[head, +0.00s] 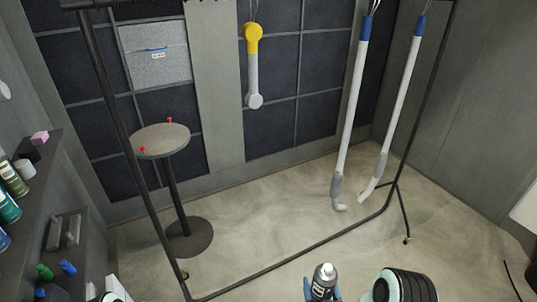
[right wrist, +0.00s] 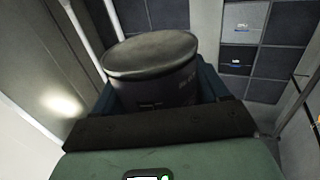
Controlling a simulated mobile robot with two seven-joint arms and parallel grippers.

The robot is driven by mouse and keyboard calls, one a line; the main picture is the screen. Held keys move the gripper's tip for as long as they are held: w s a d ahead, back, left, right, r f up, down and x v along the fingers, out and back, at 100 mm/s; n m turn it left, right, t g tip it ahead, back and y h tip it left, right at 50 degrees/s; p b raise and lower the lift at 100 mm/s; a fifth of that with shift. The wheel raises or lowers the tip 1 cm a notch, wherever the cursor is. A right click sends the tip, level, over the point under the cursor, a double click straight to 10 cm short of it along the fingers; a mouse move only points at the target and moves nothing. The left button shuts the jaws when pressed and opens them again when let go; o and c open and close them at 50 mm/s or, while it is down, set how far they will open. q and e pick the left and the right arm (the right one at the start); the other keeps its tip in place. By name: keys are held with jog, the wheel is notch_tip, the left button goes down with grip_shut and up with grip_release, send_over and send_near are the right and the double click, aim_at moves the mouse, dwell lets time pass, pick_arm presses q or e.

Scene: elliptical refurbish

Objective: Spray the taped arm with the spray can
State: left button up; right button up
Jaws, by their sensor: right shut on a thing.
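My right gripper (head: 321,290) is at the bottom of the head view, its blue fingers shut around a black spray can (head: 325,272) with a pale top. In the right wrist view the dark can (right wrist: 152,75) fills the jaws. The blue bands may be tape. The can is well apart from all of them. My left gripper is not in view.
A black rack frame (head: 275,262) spans the floor in front of the hanging parts. A round stand (head: 160,140) with small red items is at left. A shelf (head: 65,225) with cans and bottles lines the left edge. The floor inside the rack is mostly clear.

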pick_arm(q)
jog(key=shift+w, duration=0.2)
pick_arm(e)
jog(key=shift+w, duration=0.3)
jog(key=w+a+r+n+y, duration=0.4)
jog(key=w+a+r+y, duration=0.25)
jog(key=r, duration=0.25)
jog(key=a+r+n+g+y, duration=0.3)
jog(key=a+r, duration=0.3)
jog(key=r, duration=0.6)
jog(key=a+r+n+g+y, duration=0.25)
jog(key=a+r, duration=0.35)
jog(key=r, duration=0.6)
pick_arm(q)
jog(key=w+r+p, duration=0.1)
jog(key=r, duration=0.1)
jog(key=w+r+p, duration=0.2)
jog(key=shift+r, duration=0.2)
pick_arm(e)
jog(key=w, duration=0.6)
jog(key=shift+y, duration=0.4)
jog(key=shift+w+m, duration=0.1)
jog(key=shift+m, duration=0.15)
